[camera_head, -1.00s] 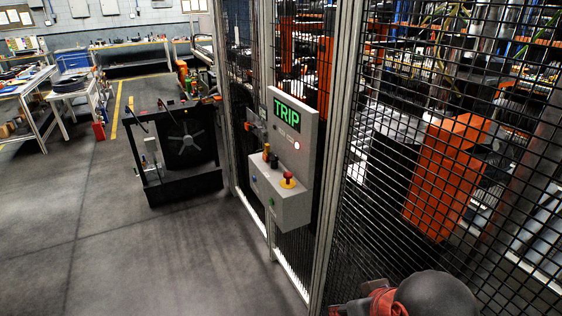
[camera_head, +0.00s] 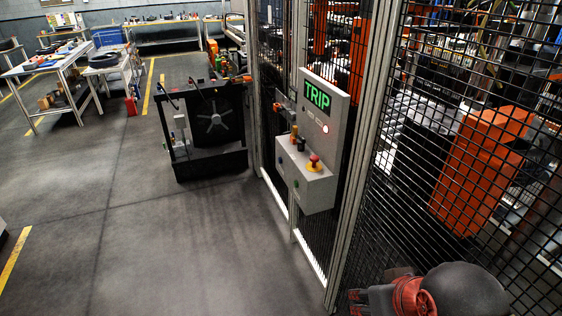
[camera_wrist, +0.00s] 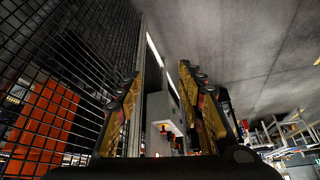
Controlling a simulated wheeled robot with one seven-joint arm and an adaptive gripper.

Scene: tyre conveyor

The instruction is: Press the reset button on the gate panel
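The grey gate panel (camera_head: 337,112) is mounted on the fence post, with a lit green TRIP display (camera_head: 317,96) and a white-red light below it. Its lower box (camera_head: 318,190) carries a red mushroom button on a yellow base (camera_head: 314,161) and dark and orange knobs on top. I cannot read which one is marked reset. In the wrist view, my gripper (camera_wrist: 160,73) is open and empty, and the panel (camera_wrist: 158,106) shows between its fingers, beyond them and apart.
Wire mesh fencing (camera_head: 400,190) runs along the right, close to my arm (camera_head: 430,292). A black cart with a fan-like disc (camera_head: 208,125) stands left of the panel. Worktables (camera_head: 65,65) stand at the back left. The floor (camera_head: 180,245) in front is clear.

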